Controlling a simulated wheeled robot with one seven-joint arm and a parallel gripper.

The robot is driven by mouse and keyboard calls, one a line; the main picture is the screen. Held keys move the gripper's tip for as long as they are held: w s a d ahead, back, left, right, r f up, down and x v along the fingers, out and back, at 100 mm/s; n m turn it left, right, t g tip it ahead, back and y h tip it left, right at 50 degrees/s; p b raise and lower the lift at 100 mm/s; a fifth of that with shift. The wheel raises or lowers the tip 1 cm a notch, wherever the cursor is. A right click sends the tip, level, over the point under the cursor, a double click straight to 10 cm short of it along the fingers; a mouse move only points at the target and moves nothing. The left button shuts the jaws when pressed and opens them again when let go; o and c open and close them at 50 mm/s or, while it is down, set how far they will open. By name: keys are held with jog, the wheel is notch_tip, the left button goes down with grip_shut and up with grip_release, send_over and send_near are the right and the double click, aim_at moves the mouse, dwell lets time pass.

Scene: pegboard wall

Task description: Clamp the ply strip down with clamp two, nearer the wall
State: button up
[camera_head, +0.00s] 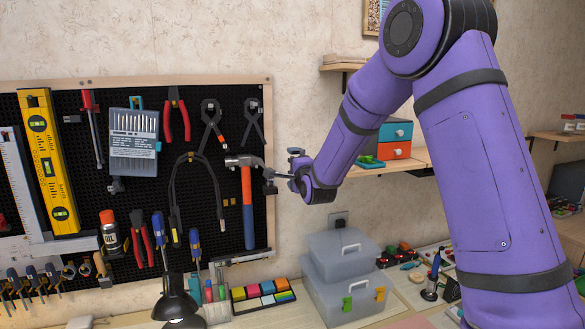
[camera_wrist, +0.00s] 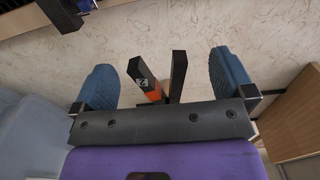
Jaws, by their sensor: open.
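My gripper (camera_head: 281,171) is high in front of the wall, by the right edge of the pegboard and close to the hammer in the picture. In the wrist view its two blue pads (camera_wrist: 163,78) stand wide apart. Between them show two black bars with some orange (camera_wrist: 146,80); they look like part of a tool, which I cannot name for sure, and both pads look clear of it. Two black tools like spring clamps (camera_head: 211,115) (camera_head: 252,112) hang at the top right of the pegboard. I cannot make out the ply strip in either view.
The hammer (camera_head: 248,205) hangs at the pegboard's right side. Stacked grey boxes (camera_head: 340,258), a tray of coloured notes (camera_head: 262,295) and a black lamp (camera_head: 176,300) stand on the bench below. A shelf (camera_head: 405,163) with an orange-and-blue drawer box (camera_head: 396,140) is behind my arm.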

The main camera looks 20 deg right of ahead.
jog(key=s+r+n+g, duration=0.2)
jog(key=s+n+g, duration=0.2)
jog(key=s, duration=1.2)
jog(key=s+d+r+n+g, duration=0.1)
jog(key=s+n+g, duration=0.3)
jog(key=s, duration=1.2)
jog(key=s+d+r+n+g, duration=0.1)
jog(key=s+n+g, duration=0.3)
jog(key=s+n, duration=0.6)
jog(key=s+r, duration=0.1)
jog(key=s, duration=0.5)
jog(key=shift+s+r+g, duration=0.35)
jog(key=shift+g, duration=0.05)
